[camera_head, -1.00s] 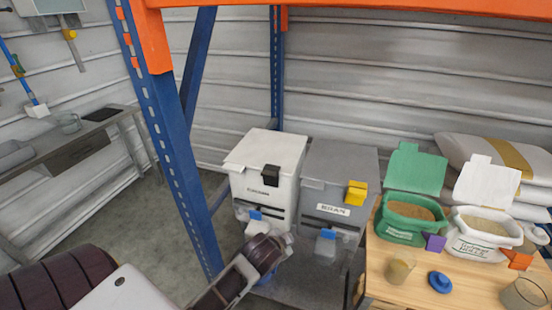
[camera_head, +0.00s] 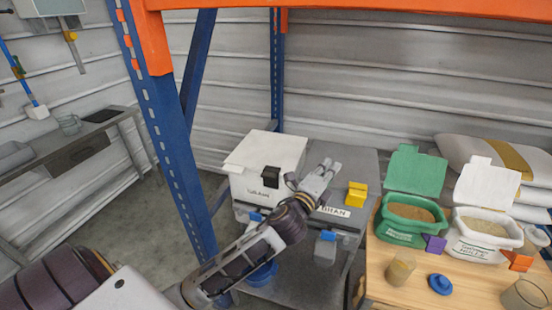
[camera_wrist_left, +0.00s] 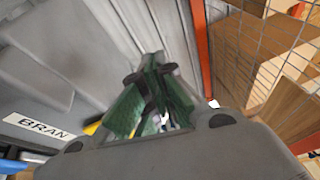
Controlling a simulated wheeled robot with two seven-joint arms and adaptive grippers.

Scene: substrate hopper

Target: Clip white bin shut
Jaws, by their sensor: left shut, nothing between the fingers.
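The white box-shaped bin (camera_head: 262,155) stands in the middle of the head view with its lid down and a black clip (camera_head: 271,176) at its front edge. A smaller white tub (camera_head: 480,246) on the table at right has its lid (camera_head: 487,182) raised, pale contents showing, and an orange clip (camera_head: 521,261) lying in front of it. My left gripper (camera_head: 329,168) is shut and empty, above the grey BRAN bin's lid, right of the black clip; its fingers also show in the wrist view (camera_wrist_left: 152,66). My forearm hides part of the bins' fronts. My right gripper is out of view.
The grey bin (camera_head: 357,165) has a yellow clip (camera_head: 357,194). On the wooden table (camera_head: 410,291) stand a green tub (camera_head: 401,236) with raised lid, a purple clip (camera_head: 435,243), a blue knobbed lid (camera_head: 440,283) and cups. A blue rack post (camera_head: 170,150) stands left of the bins.

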